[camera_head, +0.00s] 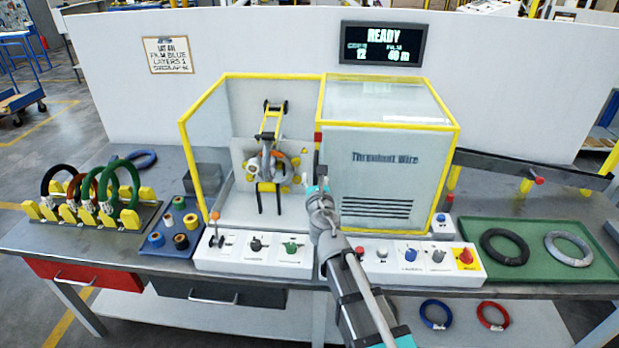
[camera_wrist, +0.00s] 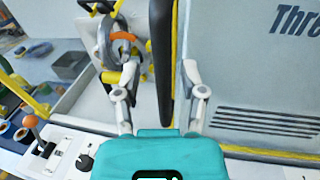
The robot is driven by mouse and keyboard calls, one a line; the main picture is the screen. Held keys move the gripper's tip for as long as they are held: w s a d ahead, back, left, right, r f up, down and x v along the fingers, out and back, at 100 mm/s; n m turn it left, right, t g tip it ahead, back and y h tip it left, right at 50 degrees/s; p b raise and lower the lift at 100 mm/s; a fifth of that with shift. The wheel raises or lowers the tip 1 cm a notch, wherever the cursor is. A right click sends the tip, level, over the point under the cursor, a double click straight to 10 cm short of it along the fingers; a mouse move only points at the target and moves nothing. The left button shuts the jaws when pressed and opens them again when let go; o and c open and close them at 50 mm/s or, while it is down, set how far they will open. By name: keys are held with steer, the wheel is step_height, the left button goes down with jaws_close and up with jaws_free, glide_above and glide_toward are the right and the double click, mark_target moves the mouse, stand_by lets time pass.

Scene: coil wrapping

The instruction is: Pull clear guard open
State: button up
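The yellow-framed clear guard (camera_head: 183,140) belongs to the machine at the middle of the bench. Its clear panel is hard to make out, so I cannot tell how far it is open. A dark upright handle (camera_head: 317,160) stands near the yellow post between the machine's two halves. In the wrist view the handle (camera_wrist: 161,50) is a thick black bar. My gripper (camera_head: 319,182) is at the handle. In the wrist view my gripper (camera_wrist: 160,78) is open, one finger on each side of the bar, with visible gaps. Contact is not evident.
The grey cabinet (camera_head: 370,170) fills the right half. A coil winding head (camera_head: 268,165) sits in the left bay. Control panels (camera_head: 250,262) line the front edge. Coil rack (camera_head: 90,210), spool tray (camera_head: 172,245) and green tray (camera_head: 520,275) flank the machine.

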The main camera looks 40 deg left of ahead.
steer(key=shift+d, duration=0.1)
steer(key=shift+s+d, duration=0.15)
steer(key=shift+s, duration=0.05)
steer(key=v, duration=1.1)
steer(key=shift+s, duration=0.15)
steer(key=shift+d, duration=0.15)
stand_by(0.4)
